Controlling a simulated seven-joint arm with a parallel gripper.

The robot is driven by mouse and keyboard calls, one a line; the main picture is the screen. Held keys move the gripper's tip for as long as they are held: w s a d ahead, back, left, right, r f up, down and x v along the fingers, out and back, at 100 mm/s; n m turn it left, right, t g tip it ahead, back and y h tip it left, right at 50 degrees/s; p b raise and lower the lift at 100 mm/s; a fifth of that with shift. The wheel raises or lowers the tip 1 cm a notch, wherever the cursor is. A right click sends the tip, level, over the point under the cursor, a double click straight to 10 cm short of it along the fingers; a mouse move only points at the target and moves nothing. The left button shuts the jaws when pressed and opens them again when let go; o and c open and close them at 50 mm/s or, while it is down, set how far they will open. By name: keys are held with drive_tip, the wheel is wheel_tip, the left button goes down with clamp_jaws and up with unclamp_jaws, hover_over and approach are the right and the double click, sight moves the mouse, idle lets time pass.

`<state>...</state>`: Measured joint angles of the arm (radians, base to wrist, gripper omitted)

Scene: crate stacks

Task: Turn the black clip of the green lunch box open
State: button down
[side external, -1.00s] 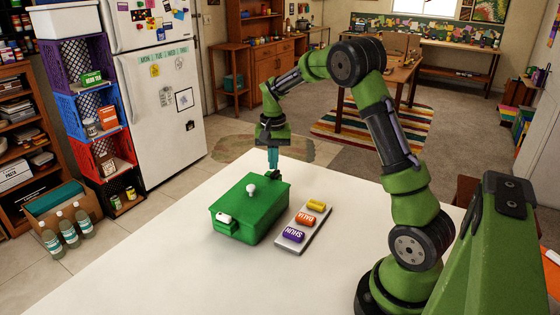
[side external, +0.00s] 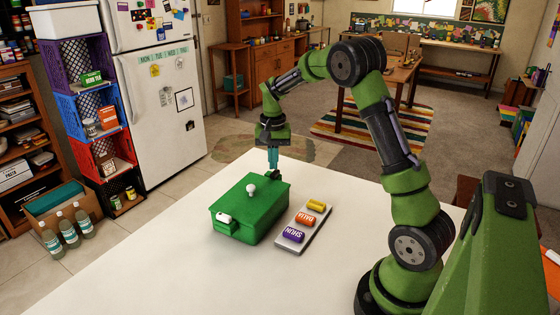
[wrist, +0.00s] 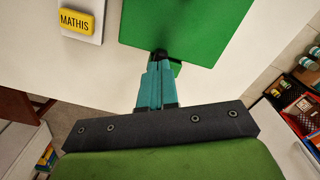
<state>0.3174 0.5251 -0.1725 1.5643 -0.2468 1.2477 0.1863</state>
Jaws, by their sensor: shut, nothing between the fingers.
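The green lunch box (side external: 250,212) stands on the white table, with a white knob (side external: 251,190) on its lid and a white clip (side external: 224,219) on its near side. My gripper (side external: 273,171) points down at the box's far edge, its teal fingers together and empty.
Right of the box lies a grey tray (side external: 285,246) with a yellow tag (side external: 316,205), an orange tag (side external: 306,219) and a purple tag (side external: 293,234). The table's left and front are clear.

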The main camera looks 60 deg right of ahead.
sight(282, 182)
drive_tip(key=shift+f, duration=0.8)
idle(0.4)
drive_tip(key=shift+r, duration=0.2)
drive_tip(key=shift+s+a, duration=0.15)
drive_tip(key=shift+s, duration=0.65)
drive_tip(key=shift+s+a, duration=0.1)
drive_tip(key=shift+s, duration=0.7)
drive_tip(key=shift+f, duration=0.55)
